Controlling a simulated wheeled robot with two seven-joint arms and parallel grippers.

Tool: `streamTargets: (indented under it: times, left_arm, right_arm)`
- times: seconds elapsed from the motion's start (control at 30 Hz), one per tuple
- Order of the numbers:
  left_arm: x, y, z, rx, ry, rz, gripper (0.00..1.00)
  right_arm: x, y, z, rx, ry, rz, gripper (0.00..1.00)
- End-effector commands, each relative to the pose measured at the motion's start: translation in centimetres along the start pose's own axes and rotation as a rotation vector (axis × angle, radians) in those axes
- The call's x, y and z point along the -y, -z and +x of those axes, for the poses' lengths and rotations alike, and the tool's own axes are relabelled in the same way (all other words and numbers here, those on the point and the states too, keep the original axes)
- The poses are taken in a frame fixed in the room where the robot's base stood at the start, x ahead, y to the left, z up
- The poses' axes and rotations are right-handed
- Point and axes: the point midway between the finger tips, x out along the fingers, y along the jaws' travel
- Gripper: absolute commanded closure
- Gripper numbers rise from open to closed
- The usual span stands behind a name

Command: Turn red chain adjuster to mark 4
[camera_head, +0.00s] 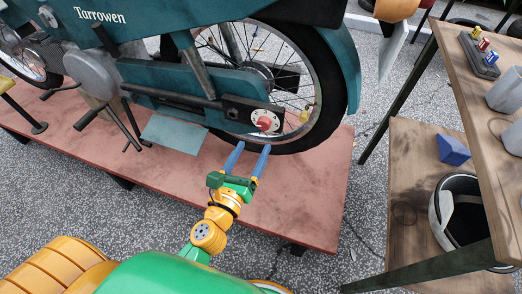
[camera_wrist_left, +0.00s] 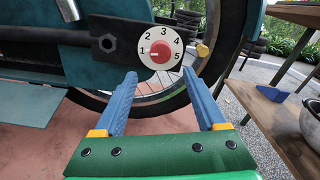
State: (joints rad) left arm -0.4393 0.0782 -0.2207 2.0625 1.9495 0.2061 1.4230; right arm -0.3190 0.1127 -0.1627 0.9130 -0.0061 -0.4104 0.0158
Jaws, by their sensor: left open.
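The red chain adjuster (camera_head: 264,122) is a round knob at the rear axle of a teal motorcycle. In the left wrist view the red knob (camera_wrist_left: 160,48) sits at the centre of a white dial (camera_wrist_left: 168,34) marked 1 to 5. A small mark shows at the knob's left by the 1; I cannot tell surely whether it is the pointer. My left gripper (camera_head: 253,147) is open and empty, its blue fingers pointing at the dial from just in front and below. The fingertips (camera_wrist_left: 159,76) are apart from the knob. My right gripper is not in view.
The motorcycle stands on a reddish platform (camera_head: 310,205).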

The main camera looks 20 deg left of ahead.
Motion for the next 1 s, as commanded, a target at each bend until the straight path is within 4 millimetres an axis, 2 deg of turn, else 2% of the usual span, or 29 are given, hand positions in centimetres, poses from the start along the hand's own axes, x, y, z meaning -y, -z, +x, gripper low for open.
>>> streamTargets:
  times: [0.03,0.1,0.23,0.43,0.6,0.8,1.0]
  left_arm:
    - [-0.2,0.3,0.0,0.023,0.002,-0.099,0.27]
    - [0.0,-0.7,0.3,0.037,0.004,-0.176,0.27]
    - [0.2,-1.5,2.7,0.039,0.007,-0.186,0.27]
    - [0.2,-1.3,6.1,0.037,0.006,-0.183,0.27]
    - [0.1,-1.3,7.0,0.034,0.005,-0.182,0.27]
    - [0.1,-1.3,7.0,0.034,0.005,-0.181,0.27]
    - [0.1,-1.3,7.0,0.034,0.005,-0.181,0.8]
  right_arm:
    - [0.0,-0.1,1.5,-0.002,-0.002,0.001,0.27]
    - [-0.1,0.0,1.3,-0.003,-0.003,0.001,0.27]
    - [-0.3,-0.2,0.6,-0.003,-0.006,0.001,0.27]
    - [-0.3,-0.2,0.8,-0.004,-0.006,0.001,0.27]
    - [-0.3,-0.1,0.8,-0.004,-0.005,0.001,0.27]
    - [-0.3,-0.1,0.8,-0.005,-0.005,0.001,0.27]
    - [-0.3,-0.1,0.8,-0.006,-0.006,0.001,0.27]
